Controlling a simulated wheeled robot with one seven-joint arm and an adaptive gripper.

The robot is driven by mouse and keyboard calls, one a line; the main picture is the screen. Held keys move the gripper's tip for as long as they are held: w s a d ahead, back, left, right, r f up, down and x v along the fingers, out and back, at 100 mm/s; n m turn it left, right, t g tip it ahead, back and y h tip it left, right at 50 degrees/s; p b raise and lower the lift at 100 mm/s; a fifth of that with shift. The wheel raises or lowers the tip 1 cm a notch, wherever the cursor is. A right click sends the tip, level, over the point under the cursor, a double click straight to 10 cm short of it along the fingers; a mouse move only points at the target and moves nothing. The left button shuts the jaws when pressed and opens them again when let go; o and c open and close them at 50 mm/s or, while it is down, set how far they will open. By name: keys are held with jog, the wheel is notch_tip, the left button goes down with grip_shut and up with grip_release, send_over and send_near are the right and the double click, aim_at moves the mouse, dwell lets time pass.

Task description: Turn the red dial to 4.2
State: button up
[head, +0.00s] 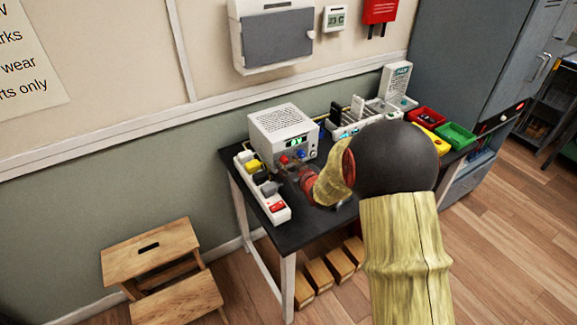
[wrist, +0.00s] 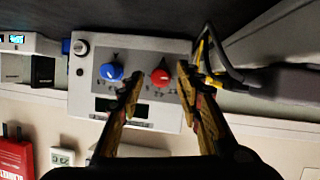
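The red dial (wrist: 159,77) is on the front of a pale grey box, the power supply (head: 284,124), beside a blue dial (wrist: 111,71). The wrist view shows the box's panel upside down. The red dial also shows small in the head view (head: 283,159). My gripper (wrist: 159,72) is open, with one finger on each side of the red dial in the wrist view. Gaps show between dial and fingers, and I cannot tell how far the tips are from the panel. Green digits on the display (head: 296,141) are too small to read; in the wrist view it looks dark.
The power supply stands on a black table (head: 318,219). A white power strip (head: 277,213) with plugs lies left of my arm. A red bin (head: 427,116) and a green bin (head: 456,136) are at the table's right. A wooden step stool (head: 150,252) stands on the floor at left.

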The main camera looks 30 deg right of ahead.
jog(key=shift+c, duration=0.6)
jog(key=c, duration=0.7)
grip_shut()
